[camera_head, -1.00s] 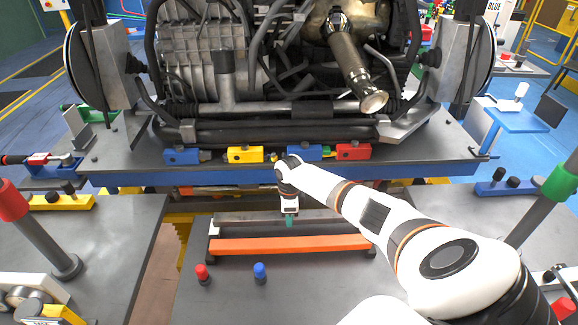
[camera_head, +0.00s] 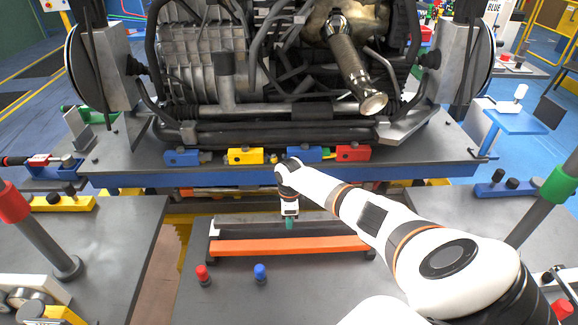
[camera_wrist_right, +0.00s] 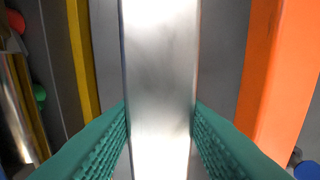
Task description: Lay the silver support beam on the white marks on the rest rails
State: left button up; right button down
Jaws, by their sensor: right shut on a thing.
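The silver support beam (camera_head: 248,219) lies crosswise behind an orange beam (camera_head: 290,246) in the head view. My right gripper (camera_head: 289,223) is shut on it near its middle, from above. In the right wrist view the beam (camera_wrist_right: 160,60) stands between both teal finger pads (camera_wrist_right: 160,125). The beam's ends are at the two dark rest rails (camera_head: 213,247), one at each side. I cannot tell whether it touches them. My left gripper is not in view.
The orange beam lies parallel, just in front. A red peg (camera_head: 203,273) and a blue peg (camera_head: 260,272) stand on the grey table (camera_head: 320,295). A blue-edged platform (camera_head: 130,178) with an engine assembly (camera_head: 270,80) rises behind. A gap lies left of the table.

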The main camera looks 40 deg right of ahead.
jog(key=shift+f+b, duration=0.35)
jog(key=shift+f, duration=0.15)
dwell(0.8)
jog(key=c, duration=0.8)
grip_release()
jog(key=shift+c, duration=0.2)
jog(key=shift+s+f, duration=0.1)
notch_tip(320, 180, up, 6)
jog(key=p, duration=0.7)
jog(key=shift+p, duration=0.3)
jog(key=shift+a, duration=0.1)
